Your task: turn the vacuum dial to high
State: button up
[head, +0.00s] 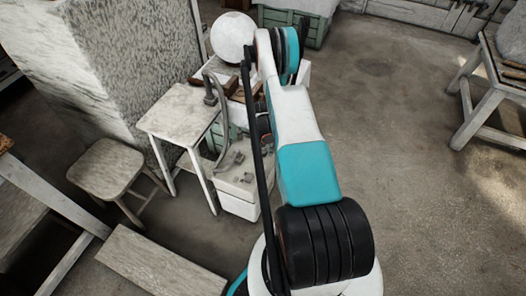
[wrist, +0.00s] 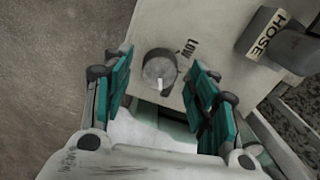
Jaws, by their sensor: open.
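The vacuum (head: 238,203) is a pale box low on the floor in the head view, partly behind my arm. In the wrist view its light top panel (wrist: 205,25) carries a round grey dial (wrist: 158,68) with a pale mark pointing to the lower edge of the picture. A "LOW" label (wrist: 187,50) is printed to the upper right of the dial. My gripper (wrist: 161,62) is open, its teal-padded fingers on either side of the dial with gaps to both. I cannot tell its height above the panel. The head view does not show my fingers.
A grey hose fitting with a "HOSE" label (wrist: 268,35) stands to the right of my gripper. The hose (head: 222,118) rises beside a small table (head: 178,112). A stool (head: 112,166) and a white sphere (head: 233,36) are nearby. The floor (head: 400,190) to the right is clear.

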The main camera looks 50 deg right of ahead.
jog(key=shift+f, duration=0.4)
jog(key=shift+c, duration=0.5)
jog(key=c, duration=1)
jog(key=shift+o, duration=0.2)
